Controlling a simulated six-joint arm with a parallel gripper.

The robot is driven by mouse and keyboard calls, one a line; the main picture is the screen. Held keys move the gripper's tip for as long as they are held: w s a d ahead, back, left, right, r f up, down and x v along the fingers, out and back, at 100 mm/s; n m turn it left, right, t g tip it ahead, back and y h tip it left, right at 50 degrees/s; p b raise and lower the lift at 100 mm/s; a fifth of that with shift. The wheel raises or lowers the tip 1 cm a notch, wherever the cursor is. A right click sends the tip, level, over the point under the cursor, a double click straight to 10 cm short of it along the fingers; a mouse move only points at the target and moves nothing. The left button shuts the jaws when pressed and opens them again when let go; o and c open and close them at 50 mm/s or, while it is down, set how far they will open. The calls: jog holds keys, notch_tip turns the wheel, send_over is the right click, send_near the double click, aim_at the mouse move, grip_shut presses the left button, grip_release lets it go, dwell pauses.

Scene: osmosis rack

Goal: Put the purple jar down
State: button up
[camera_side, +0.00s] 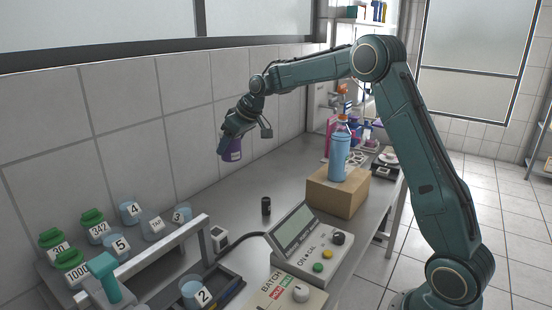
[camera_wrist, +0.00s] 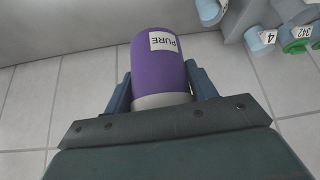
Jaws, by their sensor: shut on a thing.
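The purple jar (camera_side: 231,149) is held up in the air in front of the tiled wall, well above the bench. In the wrist view the jar (camera_wrist: 159,68) is purple with a white label reading "PURE" and a pale grey band near the gripper. My gripper (camera_side: 226,145) is shut on the jar, with one finger on each side of it in the wrist view (camera_wrist: 160,90). The jar hangs below the gripper, slightly tilted in the side view.
The grey bench (camera_side: 245,190) has clear surface along the wall below the jar. Several numbered jars, some with green lids (camera_side: 92,217), stand at the left. A small black cylinder (camera_side: 266,206), a control box (camera_side: 308,246) and a cardboard box (camera_side: 338,191) bearing a blue bottle (camera_side: 339,155) stand nearby.

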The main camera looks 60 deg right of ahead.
jog(key=s+d+m+g+h, duration=0.1)
jog(key=s+d+m+h, duration=0.2)
jog(key=d+m, duration=0.4)
jog(key=s+d+m+g+h, duration=0.2)
jog(key=s+d+m, duration=0.3)
jog(key=d, duration=0.5)
jog(key=shift+d+r+m+g+h, duration=0.35)
jog(key=shift+m+h, duration=0.45)
jog(key=shift+m, duration=0.2)
jog(key=shift+f, duration=0.1)
notch_tip(320, 180, down, 16)
jog(key=shift+r, duration=0.25)
jog(key=shift+f, duration=0.15)
jog(key=shift+f, duration=2)
jog(key=shift+f, duration=0.1)
